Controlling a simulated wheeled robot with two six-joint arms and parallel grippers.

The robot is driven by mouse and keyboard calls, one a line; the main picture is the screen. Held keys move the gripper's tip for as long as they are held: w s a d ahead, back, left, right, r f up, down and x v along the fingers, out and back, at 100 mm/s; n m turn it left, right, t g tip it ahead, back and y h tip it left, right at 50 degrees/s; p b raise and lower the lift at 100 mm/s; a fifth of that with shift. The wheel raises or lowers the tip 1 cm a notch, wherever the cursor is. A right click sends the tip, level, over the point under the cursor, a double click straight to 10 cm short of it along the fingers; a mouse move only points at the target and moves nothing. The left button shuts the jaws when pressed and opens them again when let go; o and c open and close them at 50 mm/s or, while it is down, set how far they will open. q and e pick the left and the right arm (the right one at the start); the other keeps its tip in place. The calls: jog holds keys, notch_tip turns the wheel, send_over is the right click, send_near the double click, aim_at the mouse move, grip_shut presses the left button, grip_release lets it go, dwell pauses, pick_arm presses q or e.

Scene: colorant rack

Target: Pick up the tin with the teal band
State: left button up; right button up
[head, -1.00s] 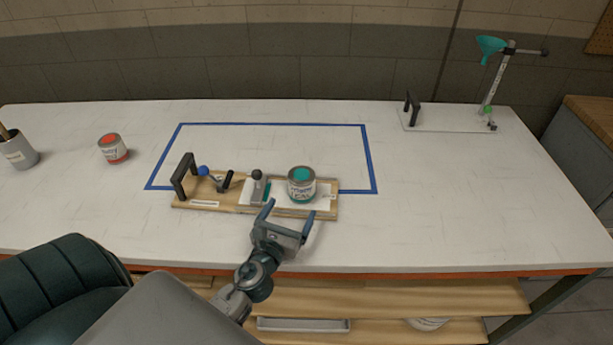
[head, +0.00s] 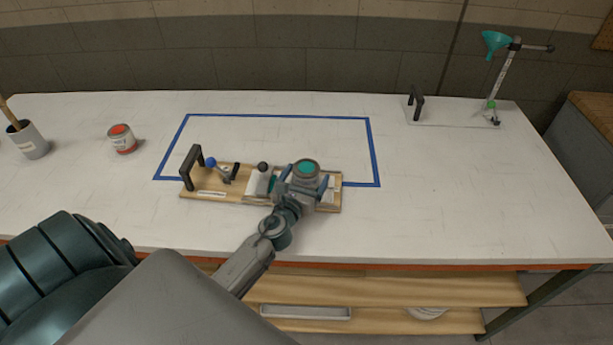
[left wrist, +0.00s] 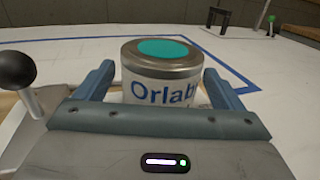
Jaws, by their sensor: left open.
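The tin with teal (head: 306,168) stands upright on the right part of a wooden board. Its teal lid disc and a label reading "Orlab" show in the left wrist view (left wrist: 162,75); the lower part of the tin is hidden by my gripper. My left gripper (head: 304,180) is open, with one finger on each side of the tin. In the left wrist view the fingers (left wrist: 160,88) flank the tin, with a visible gap at the left finger; the right finger is close to it, and I cannot tell if it touches. My right gripper is not in view.
The wooden board (head: 228,193) carries a black handle (head: 190,167), a blue-knobbed lever and a black-knobbed clamp beside the tin. A teal funnel stand (head: 503,75) is at back right. The table's right side is clear.

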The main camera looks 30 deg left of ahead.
pick_arm(q)
jog(key=shift+c, duration=0.2)
jog(key=c, duration=1.1)
jog(key=shift+r, duration=0.2)
